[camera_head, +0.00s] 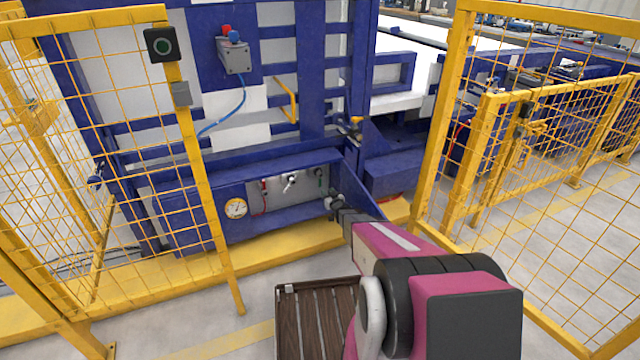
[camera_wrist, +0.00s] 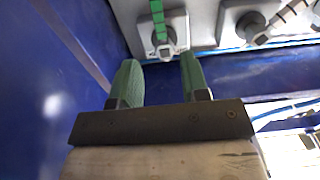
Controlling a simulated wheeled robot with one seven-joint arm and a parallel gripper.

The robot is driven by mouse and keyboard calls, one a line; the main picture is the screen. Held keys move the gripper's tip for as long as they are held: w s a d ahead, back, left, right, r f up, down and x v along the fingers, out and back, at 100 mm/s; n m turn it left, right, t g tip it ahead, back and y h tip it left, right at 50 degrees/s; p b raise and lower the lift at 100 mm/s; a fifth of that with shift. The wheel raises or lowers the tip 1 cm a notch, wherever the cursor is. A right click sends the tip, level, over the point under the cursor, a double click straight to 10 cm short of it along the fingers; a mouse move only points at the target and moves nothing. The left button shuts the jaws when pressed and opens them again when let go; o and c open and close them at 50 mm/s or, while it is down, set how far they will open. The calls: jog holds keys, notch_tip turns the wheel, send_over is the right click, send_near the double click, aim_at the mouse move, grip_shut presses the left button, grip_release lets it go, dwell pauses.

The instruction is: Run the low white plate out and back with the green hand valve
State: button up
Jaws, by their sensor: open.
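The green hand valve (camera_wrist: 157,22) shows at the top of the wrist view, its green lever standing on a grey fitting. In the head view the green valve (camera_head: 319,173) is small, at the right end of a light valve panel. My gripper (camera_wrist: 160,72) is open and empty, its two green fingers apart. The lever lies just beyond the fingertips, in line with the gap between them; no contact shows. In the head view my gripper (camera_head: 332,203) is just below the green valve. White plates (camera_head: 238,125) show in the blue frame; I cannot tell which is the low one.
A white-handled valve (camera_head: 290,181) and a red-handled valve (camera_head: 265,187) sit left of the green one, with a dial gauge (camera_head: 236,208) beyond. Yellow mesh fences (camera_head: 130,130) stand left and right. A brown slatted crate (camera_head: 312,290) is below.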

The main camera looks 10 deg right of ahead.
aim_at(320, 182)
jog(key=x, duration=1)
jog(key=shift+w, duration=0.35)
grip_shut()
